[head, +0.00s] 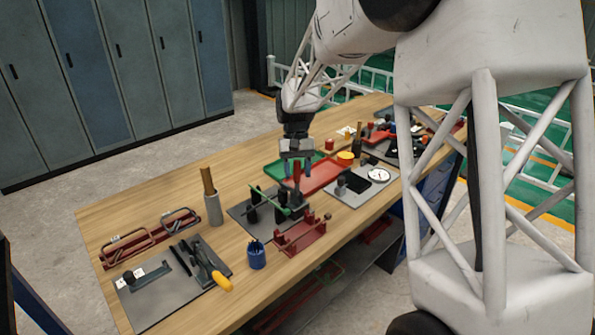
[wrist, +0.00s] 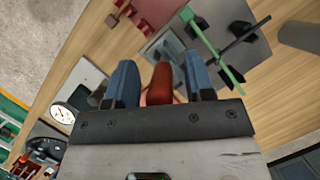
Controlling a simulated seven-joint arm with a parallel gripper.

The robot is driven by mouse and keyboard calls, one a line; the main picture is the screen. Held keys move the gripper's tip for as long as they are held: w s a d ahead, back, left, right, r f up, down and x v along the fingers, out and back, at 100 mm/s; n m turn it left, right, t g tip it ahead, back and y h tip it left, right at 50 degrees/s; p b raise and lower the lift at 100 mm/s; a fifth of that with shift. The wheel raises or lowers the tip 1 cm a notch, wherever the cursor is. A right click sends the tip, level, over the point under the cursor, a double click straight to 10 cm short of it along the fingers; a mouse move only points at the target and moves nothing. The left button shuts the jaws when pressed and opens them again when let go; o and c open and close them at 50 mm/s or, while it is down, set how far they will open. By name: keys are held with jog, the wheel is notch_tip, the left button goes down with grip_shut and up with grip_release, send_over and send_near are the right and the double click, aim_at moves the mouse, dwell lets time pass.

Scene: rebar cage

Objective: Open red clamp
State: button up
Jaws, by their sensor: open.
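The red clamp's upright red handle (wrist: 160,84) stands between the two blue fingers of my gripper (wrist: 161,78) in the wrist view, with a gap on each side. In the head view the red handle (head: 297,172) shows just below my gripper (head: 297,160), which points down over the table and is open. The clamp's lower body is largely hidden by the fingers in the wrist view. I cannot tell its latch position.
A green rod fixture on a grey plate (head: 240,213) is close by on the left. A red tray (head: 322,174) and a plate with a white dial (head: 378,175) lie right. The left table edge area (head: 100,215) is clear.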

grip_shut()
dwell(0.3)
jog(key=shift+s+d, duration=0.15)
dwell(0.3)
jog(key=shift+s+d+f+n+t+y, duration=0.25)
jog(key=shift+s+d+f+t+y, duration=0.75)
jog(key=shift+t+y, duration=0.55)
jog(key=shift+s+d+f+n+t+y, duration=0.3)
jog(key=shift+s+d+f+t+y, duration=0.5)
jog(key=shift+f+t+y, duration=0.5)
jog(key=shift+s+d+f+n+t+y, duration=0.25)
jog(key=shift+s+d+f+t+y, duration=0.65)
jog(key=shift+t+y, duration=0.85)
jog(key=shift+s+f+t+y, duration=0.1)
jog(key=shift+f+t+y, duration=0.5)
jog(key=shift+y, duration=0.1)
jog(key=shift+f, duration=0.1)
